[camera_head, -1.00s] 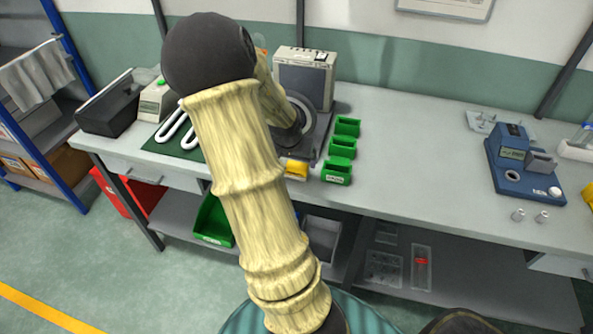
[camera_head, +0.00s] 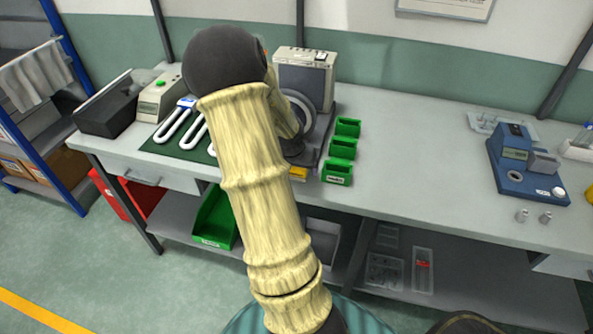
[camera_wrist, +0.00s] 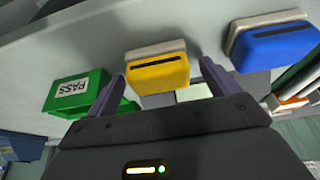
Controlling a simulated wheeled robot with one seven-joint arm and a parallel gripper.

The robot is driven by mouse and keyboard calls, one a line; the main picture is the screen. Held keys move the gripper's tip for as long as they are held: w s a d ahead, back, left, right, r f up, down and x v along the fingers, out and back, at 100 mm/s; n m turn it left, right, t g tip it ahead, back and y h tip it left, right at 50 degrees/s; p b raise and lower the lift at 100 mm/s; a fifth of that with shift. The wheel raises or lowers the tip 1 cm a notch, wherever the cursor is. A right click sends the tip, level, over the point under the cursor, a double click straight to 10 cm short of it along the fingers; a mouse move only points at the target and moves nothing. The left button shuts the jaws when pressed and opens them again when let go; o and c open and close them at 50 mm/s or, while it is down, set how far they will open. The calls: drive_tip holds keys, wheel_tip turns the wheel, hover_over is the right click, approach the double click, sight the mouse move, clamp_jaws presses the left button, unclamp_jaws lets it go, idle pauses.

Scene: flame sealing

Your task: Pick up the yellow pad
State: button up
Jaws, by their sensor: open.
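The yellow pad (camera_wrist: 158,75) has a dark slot along it and a pale backing. In the wrist view it lies on the grey bench between my gripper's two fingers, just beyond the fingertips. In the head view only a small yellow part (camera_head: 298,173) shows at the bench's front edge, beside my arm, which hides the rest. My gripper (camera_wrist: 163,80) is open and empty, with one finger to each side of the pad. I cannot tell whether either finger touches it. The gripper itself is hidden behind my arm in the head view.
A blue pad (camera_wrist: 275,45) lies right of the yellow one in the wrist view. A green bin marked PASS (camera_wrist: 75,95) is to the left. Green bins (camera_head: 342,150) line the bench (camera_head: 420,180); a blue device (camera_head: 525,165) stands right. Bench space between them is clear.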

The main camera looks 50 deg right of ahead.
drive_tip(key=c, duration=1.1)
wheel_tip(320, 180, up, 10)
drive_tip(key=p, duration=0.3)
drive_tip(key=shift+p, duration=0.3)
drive_tip(key=shift+o, duration=0.9)
drive_tip(key=shift+c, duration=0.3)
drive_tip(key=shift+s+d, duration=0.1)
